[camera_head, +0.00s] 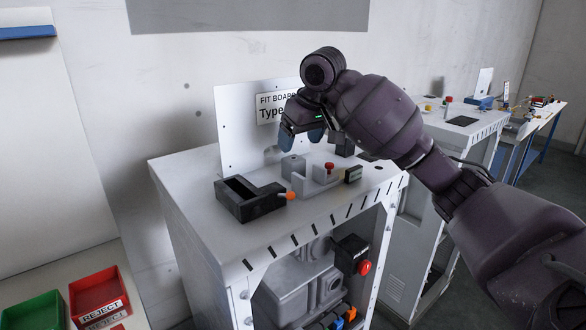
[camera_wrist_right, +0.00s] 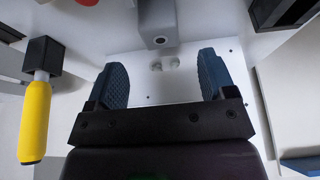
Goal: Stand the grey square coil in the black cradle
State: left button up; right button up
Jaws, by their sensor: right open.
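The grey square coil (camera_head: 293,167) appears to be the small grey block on the white table top, behind the black cradle and to its right. In the right wrist view the grey block (camera_wrist_right: 157,22) shows a dark round hole in its near face. The black cradle (camera_head: 250,200) stands empty at the table's front left; a dark corner (camera_wrist_right: 277,12) shows at the upper right of the wrist view. My right gripper (camera_head: 301,142) is open and empty above and behind the coil. Its blue fingers (camera_wrist_right: 163,75) are apart, with the coil beyond their tips. My left gripper is out of view.
A grey fixture with a red knob (camera_head: 329,166) stands right of the coil. A black block with a yellow handle (camera_wrist_right: 36,120) is left in the wrist view. An orange knob (camera_head: 290,196) sits beside the cradle. The upright fit board (camera_head: 240,120) is behind.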

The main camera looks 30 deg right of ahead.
aim_at(294, 159)
jog(key=shift+x, duration=0.9)
jog(key=shift+w+f, duration=0.1)
jog(key=shift+f, duration=0.35)
jog(key=x, duration=0.4)
jog(key=shift+f, duration=0.15)
jog(key=shift+c, duration=0.4)
jog(key=c, duration=1)
